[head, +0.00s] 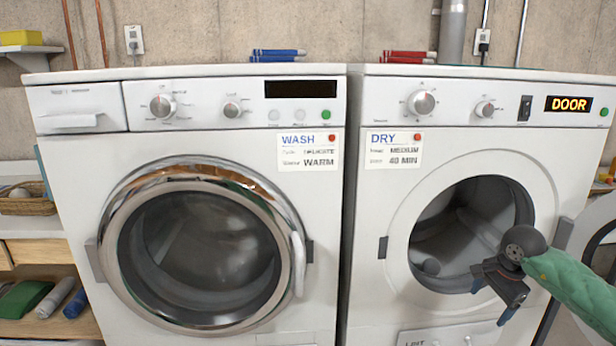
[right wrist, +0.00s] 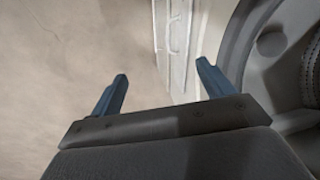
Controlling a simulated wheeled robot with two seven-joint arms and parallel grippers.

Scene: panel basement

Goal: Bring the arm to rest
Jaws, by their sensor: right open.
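My right gripper (head: 490,290) is in front of the dryer's lower right, near the edge of its round opening, on a green-sleeved arm from the right. Its two blue-grey fingers stand wide apart and empty in the right wrist view (right wrist: 160,95). The dryer (head: 365,250) has its door (head: 590,225) swung open to the right, partly behind my arm. Its drum (head: 455,235) is visible, and its display (head: 568,104) reads DOOR. My left gripper is not in view.
The washer (head: 75,180) stands left of the dryer, its round door (head: 200,255) shut. Blue and red items (head: 277,55) (head: 408,57) lie on top. Shelves at the far left hold a basket (head: 25,200) and rolled cloths (head: 55,297). Bare floor (right wrist: 65,60) shows in the right wrist view.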

